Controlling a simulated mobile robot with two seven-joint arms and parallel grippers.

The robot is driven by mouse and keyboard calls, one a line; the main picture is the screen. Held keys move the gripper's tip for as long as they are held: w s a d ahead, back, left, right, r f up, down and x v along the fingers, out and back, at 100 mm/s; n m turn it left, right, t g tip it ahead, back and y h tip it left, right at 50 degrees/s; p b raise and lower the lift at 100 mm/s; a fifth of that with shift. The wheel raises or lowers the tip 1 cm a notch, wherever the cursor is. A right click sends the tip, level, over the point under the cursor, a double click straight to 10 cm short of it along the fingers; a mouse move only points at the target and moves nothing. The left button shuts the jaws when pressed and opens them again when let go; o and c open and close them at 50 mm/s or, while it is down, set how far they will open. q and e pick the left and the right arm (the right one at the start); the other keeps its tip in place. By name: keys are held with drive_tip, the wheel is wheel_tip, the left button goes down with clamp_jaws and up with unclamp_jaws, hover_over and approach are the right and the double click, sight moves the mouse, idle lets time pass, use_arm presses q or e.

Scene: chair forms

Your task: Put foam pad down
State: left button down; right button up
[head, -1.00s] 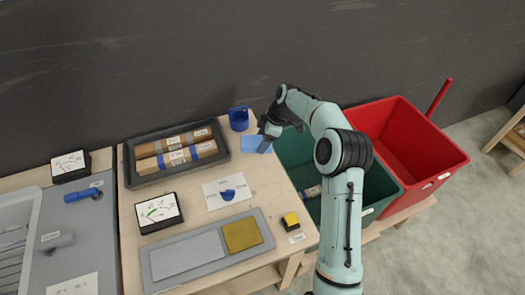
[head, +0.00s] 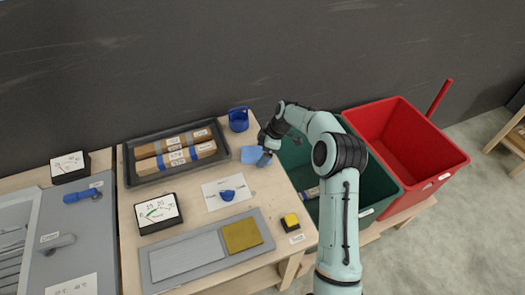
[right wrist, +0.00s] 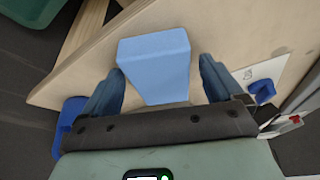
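The light blue foam pad (head: 250,154) is on the wooden table top near its back right edge, beside the green bin. My right gripper (head: 266,157) is right at the pad's right side in the head view. In the right wrist view, the pad (right wrist: 156,62) is between the two dark blue fingers of my right gripper (right wrist: 162,68). The fingers are spread, with a clear gap on the pad's right; the left finger is close to it. My left gripper is out of view.
A dark blue cup (head: 238,119) stands behind the pad. A dark tray (head: 151,179) with labelled boxes is to the left. A white card with a blue knob (head: 227,195) lies in front. The green bin (head: 379,190) and red bin (head: 430,150) are to the right.

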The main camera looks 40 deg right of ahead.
drive_tip(key=shift+r, duration=0.2)
drive_tip(key=v, duration=1.2)
